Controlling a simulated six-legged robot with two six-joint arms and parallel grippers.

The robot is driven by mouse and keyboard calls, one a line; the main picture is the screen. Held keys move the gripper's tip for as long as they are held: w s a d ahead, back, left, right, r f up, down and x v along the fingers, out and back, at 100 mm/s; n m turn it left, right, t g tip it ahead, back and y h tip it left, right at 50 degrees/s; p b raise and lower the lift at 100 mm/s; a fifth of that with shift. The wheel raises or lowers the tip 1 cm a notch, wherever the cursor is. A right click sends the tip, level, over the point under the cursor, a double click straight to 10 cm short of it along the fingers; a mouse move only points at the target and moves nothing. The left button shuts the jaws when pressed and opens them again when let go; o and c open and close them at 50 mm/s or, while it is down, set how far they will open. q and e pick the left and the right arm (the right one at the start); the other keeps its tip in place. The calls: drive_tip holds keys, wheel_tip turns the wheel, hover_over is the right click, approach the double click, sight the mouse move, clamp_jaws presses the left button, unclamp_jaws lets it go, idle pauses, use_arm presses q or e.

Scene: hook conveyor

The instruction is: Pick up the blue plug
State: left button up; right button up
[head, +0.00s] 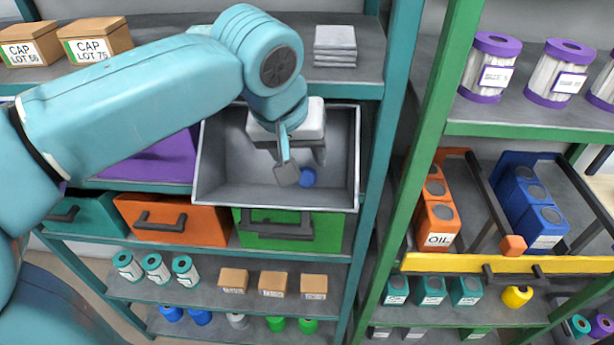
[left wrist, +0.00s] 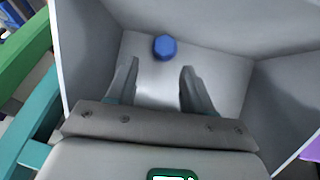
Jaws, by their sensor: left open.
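The blue plug (head: 308,177) lies inside an open grey drawer (head: 207,165) in the head view, just right of my left gripper's fingertips. In the left wrist view the blue plug (left wrist: 165,46) is on the light drawer floor, ahead of and between the two fingers. My left gripper (head: 287,172) is open and empty, reaching down into the drawer. It also shows in the left wrist view (left wrist: 160,72), with a wide gap between the fingers. The plug appears apart from both fingers. My right gripper is not in view.
The drawer walls stand close around my left gripper. A teal shelf post (head: 385,150) is to the right. Closed orange (head: 175,231) and green (head: 325,235) drawers are below. A yellow-fronted tray (head: 450,262) with oil cans is at the right.

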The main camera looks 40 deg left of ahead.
sight(305, 169)
use_arm(q)
drive_tip(key=shift+f, duration=0.2)
drive_tip(key=x, duration=0.5)
drive_tip(key=shift+w+a, duration=0.15)
drive_tip(key=shift+a, duration=0.2)
drive_tip(key=shift+f, duration=0.1)
drive_tip(key=c, duration=0.8)
drive_tip(key=shift+d, duration=0.1)
